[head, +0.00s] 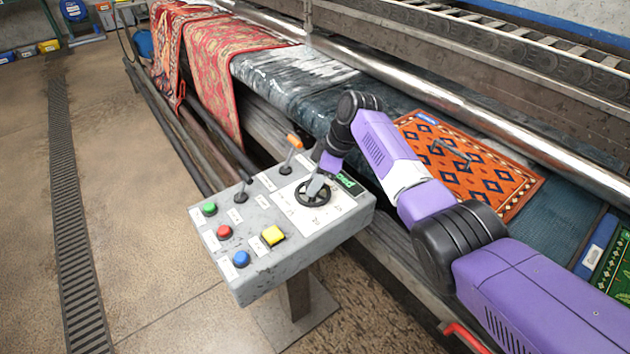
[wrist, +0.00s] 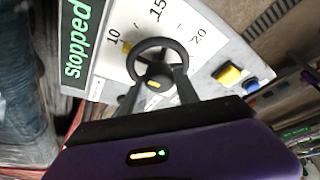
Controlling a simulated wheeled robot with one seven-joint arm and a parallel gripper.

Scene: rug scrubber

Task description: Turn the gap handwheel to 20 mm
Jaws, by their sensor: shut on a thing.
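The black gap handwheel (head: 303,201) sits on a white dial plate at the right end of the grey control box. In the wrist view the handwheel (wrist: 158,42) is seen close up, with a scale marked 10, 15 and 20 around it. A small yellow mark (wrist: 126,47) on its rim lies close to the 10. My gripper (head: 316,186) reaches down to the wheel from above. In the wrist view its two fingers (wrist: 155,84) are shut on the wheel's middle, where a yellow hub mark shows. The fingers hide the lower part of the rim.
The control box (head: 262,262) also carries green, red and blue buttons, a yellow switch (head: 273,235) and two levers, one orange-tipped (head: 294,141). A green display (wrist: 76,38) reads "stopped". An orange rug (head: 470,160) lies on the machine behind. Open floor is at left.

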